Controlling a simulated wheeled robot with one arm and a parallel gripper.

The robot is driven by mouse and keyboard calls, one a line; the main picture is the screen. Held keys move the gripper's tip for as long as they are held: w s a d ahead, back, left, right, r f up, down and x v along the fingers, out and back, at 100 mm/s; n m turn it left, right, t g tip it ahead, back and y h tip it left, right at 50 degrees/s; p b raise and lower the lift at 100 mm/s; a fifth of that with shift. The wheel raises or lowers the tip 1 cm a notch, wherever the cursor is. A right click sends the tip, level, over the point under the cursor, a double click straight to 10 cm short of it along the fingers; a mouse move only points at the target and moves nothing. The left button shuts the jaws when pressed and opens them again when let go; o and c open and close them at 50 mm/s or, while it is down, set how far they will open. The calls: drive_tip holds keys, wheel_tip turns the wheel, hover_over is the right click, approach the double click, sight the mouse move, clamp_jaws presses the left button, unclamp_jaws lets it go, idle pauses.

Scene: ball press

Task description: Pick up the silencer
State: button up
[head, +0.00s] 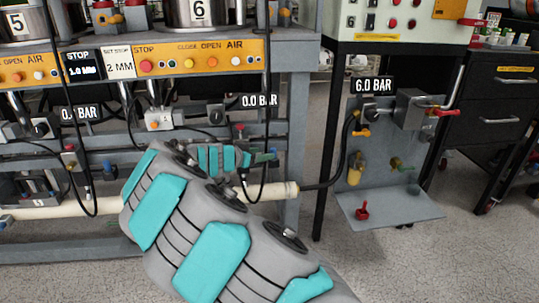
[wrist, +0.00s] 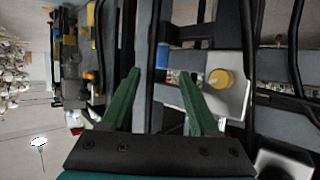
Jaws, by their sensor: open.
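I cannot tell for sure which part is the silencer. A small red part (head: 362,210) stands on the grey shelf (head: 410,212) of the air panel at right in the head view. A round yellow part (wrist: 220,79) on a pale plate is right of the fingers in the wrist view.
The press frame with orange button panels (head: 190,62) fills the left of the head view. Black drawers (head: 490,105) stand at right. The floor below the shelf is clear.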

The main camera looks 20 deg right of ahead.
drive_tip(key=p+x, duration=0.1)
drive_tip(key=x, duration=0.5)
drive_tip(key=shift+w+d+f, duration=0.15)
drive_tip(key=shift+w+f, duration=0.1)
clamp_jaws()
idle(0.3)
